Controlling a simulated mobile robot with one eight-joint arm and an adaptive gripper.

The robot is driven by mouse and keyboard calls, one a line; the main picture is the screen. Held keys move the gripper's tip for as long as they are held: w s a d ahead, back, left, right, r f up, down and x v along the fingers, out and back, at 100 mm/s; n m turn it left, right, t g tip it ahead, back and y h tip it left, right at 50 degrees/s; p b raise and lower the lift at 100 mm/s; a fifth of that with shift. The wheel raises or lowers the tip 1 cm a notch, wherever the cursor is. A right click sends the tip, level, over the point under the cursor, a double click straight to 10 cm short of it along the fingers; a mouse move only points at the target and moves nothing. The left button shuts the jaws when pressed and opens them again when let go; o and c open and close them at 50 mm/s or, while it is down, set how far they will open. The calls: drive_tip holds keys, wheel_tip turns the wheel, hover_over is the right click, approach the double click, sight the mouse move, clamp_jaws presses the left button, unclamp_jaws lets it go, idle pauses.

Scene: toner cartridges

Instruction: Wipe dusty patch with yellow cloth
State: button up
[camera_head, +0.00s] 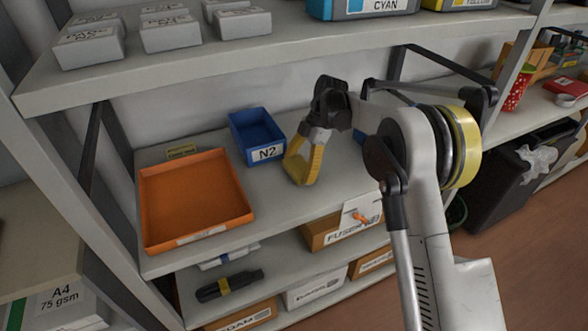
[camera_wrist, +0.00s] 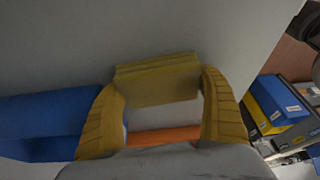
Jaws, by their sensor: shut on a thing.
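My gripper (camera_head: 303,168) has yellow fingers and hangs over the middle shelf, just right of the blue bin marked N2. In the wrist view my gripper (camera_wrist: 158,84) is shut on a folded yellow cloth (camera_wrist: 157,82), held flat between the fingertips. In the head view the cloth cannot be told apart from the yellow fingers. Grey shelf surface lies beyond the cloth in the wrist view. I cannot make out a dusty patch in either view. Whether the cloth touches the shelf is unclear.
The blue bin (camera_head: 257,131) and an orange tray (camera_head: 146,230) stand left of my gripper on the middle shelf (camera_head: 272,209). The upper shelf (camera_head: 160,76) with white boxes overhangs the back. Bare shelf shows around my gripper.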

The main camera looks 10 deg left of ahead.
drive_tip(key=shift+d+f, duration=0.1)
drive_tip(key=shift+r+p, duration=1.85)
drive_tip(key=shift+r, duration=1.15)
